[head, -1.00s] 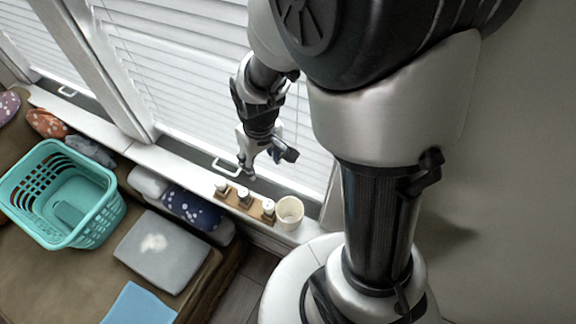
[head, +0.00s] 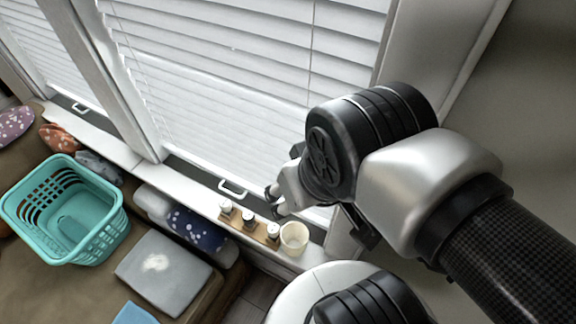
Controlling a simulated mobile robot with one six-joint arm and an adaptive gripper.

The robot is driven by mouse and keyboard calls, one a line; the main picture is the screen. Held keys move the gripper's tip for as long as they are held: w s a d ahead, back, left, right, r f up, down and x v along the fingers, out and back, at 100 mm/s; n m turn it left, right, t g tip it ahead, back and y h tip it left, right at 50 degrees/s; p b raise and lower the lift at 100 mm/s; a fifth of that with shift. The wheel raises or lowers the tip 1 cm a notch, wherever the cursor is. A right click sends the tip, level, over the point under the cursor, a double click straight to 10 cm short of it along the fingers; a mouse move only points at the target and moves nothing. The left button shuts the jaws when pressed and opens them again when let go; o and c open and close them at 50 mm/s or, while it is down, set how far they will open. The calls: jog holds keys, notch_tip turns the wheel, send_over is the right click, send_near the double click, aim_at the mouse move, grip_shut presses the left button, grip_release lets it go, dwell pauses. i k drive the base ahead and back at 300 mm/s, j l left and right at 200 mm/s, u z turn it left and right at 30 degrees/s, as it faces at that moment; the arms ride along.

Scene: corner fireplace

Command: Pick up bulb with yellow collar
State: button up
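Three small white bulbs stand in a row on a wooden strip (head: 261,236) on the window sill: a left bulb (head: 226,207), a middle bulb (head: 248,217) and a right bulb (head: 273,231). They are too small for me to tell which has a yellow collar. My gripper (head: 275,201) is above the sill, near the right bulb and apart from it in the picture. Its two fingers look spread, with nothing visible between them. Its back part is hidden behind my arm.
A cream cup (head: 294,238) stands just right of the wooden strip. Window blinds (head: 230,90) rise behind the sill. A teal basket (head: 95,235), a grey cushion (head: 165,272) and a dark blue spotted cushion (head: 195,230) lie to the left.

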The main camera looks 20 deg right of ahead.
aim_at(272, 229)
jog(key=l+u, duration=0.2)
jog(key=j+z, duration=0.8)
jog(key=z, duration=0.2)
jog(key=j+z, duration=0.65)
jog(key=z, duration=0.3)
jog(key=k+l, duration=0.05)
